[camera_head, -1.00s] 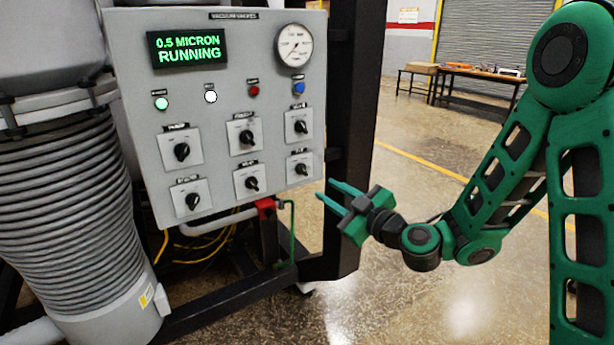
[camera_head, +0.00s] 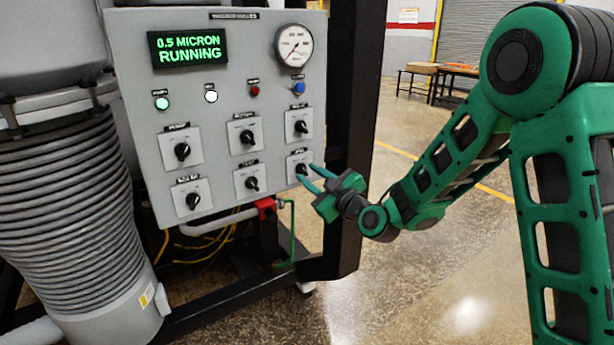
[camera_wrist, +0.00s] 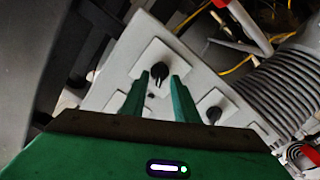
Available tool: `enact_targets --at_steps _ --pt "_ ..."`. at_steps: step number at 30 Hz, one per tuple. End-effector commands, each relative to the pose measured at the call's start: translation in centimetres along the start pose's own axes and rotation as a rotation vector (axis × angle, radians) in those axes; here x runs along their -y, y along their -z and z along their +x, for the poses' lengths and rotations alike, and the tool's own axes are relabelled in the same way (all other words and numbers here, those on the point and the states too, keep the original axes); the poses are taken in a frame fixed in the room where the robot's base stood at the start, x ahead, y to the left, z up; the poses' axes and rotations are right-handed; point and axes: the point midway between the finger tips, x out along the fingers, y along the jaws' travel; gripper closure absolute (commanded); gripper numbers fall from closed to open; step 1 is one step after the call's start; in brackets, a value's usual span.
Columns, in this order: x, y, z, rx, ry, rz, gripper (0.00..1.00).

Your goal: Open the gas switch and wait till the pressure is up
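The grey control panel (camera_head: 222,218) carries several black rotary switches on white plates. My gripper (camera_head: 305,176) is at the lower right switch (camera_head: 300,168), whose small label I cannot read. In the wrist view, my two green fingers (camera_wrist: 160,78) are apart, with the black knob (camera_wrist: 160,70) just beyond and between their tips. I cannot tell whether they touch it. The green display (camera_head: 187,49) reads "0.5 MICRON RUNNING". The round pressure gauge (camera_head: 294,45) is at the panel's upper right; its needle points to the lower left.
A row of lamps and buttons, including a lit green one (camera_head: 162,103) and a blue one (camera_head: 299,88), lies above the switches. A black post (camera_head: 352,120) stands right of the panel. A red-handled valve (camera_head: 266,205) is below. Open floor lies to the right.

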Motion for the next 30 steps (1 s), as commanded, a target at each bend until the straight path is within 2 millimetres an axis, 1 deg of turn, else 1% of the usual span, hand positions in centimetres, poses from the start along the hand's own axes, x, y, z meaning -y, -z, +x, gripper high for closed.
enact_targets --at_steps 1,6,14,15,18,21,22,30 --pt "0.1 0.1 0.5 -0.002 0.001 0.0 0.73" --pt "0.0 0.0 1.3 0.0 -0.001 0.0 0.73" --pt "0.0 0.0 1.4 0.0 -0.001 0.001 0.73" --pt "0.0 0.0 1.4 0.0 -0.001 0.001 0.77" --pt "0.0 0.0 1.4 0.0 -0.001 0.001 1.0" --pt "0.0 0.0 1.4 0.0 -0.001 0.001 1.0" --pt "0.4 0.3 1.6 -0.002 0.002 0.0 1.0" --pt "0.1 0.1 1.4 -0.001 0.002 0.038 1.0"
